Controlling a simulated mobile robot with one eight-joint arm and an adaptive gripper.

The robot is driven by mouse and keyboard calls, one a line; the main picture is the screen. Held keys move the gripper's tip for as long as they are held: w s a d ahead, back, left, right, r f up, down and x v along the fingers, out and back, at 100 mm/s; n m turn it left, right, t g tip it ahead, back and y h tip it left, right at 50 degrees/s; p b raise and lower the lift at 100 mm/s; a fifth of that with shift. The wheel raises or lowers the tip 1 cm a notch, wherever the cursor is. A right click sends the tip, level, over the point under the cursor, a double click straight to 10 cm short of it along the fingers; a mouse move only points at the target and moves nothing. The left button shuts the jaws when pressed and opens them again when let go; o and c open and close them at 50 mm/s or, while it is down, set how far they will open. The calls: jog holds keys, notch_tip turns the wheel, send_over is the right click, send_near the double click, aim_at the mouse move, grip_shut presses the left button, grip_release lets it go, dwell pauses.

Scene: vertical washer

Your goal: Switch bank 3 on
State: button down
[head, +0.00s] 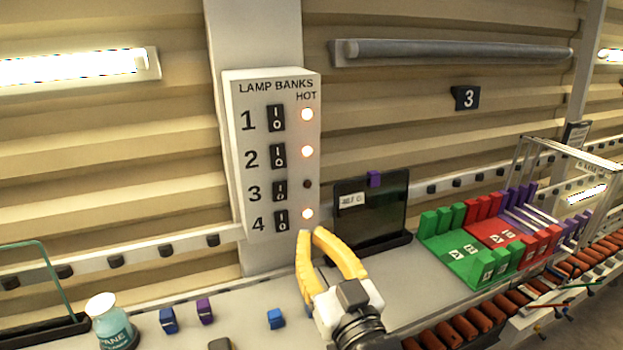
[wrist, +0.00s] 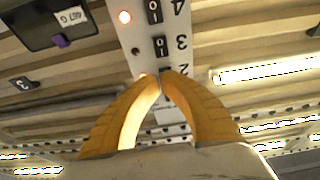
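The white LAMP BANKS panel (head: 236,165) hangs on a post, with rocker switches numbered 1 to 4. The bank 3 rocker (head: 281,191) has a dark indicator (head: 307,184) beside it. The indicators for banks 1 (head: 307,114), 2 (head: 307,151) and 4 (head: 308,214) glow. My yellow gripper (head: 311,232) shows just below the panel's lower right in the head view, fingertips together, holding nothing visible. The wrist view is upside down; there the fingertips (wrist: 163,76) overlap the bank 2 area, near the bank 3 rocker (wrist: 160,47). Contact cannot be told.
The tube lamp (head: 455,51) beside the number 3 sign (head: 465,98) is dark; the left tube (head: 75,66) is lit. A dark tablet (head: 370,212) stands on the bench right of the panel. Coloured racks (head: 480,240), a bottle (head: 113,322) and small blocks (head: 276,319) also occupy the bench.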

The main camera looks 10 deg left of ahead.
aim_at(282, 177)
jog(key=shift+w, duration=0.1)
jog(key=x, duration=1.3)
jog(key=shift+w+a, duration=0.15)
jog(key=shift+w, duration=0.15)
jog(key=shift+r, duration=0.1)
jog(key=shift+w+a+r, duration=0.15)
jog(key=shift+w+a, duration=0.15)
jog(key=shift+w, duration=0.2)
jog(key=shift+s, duration=0.1)
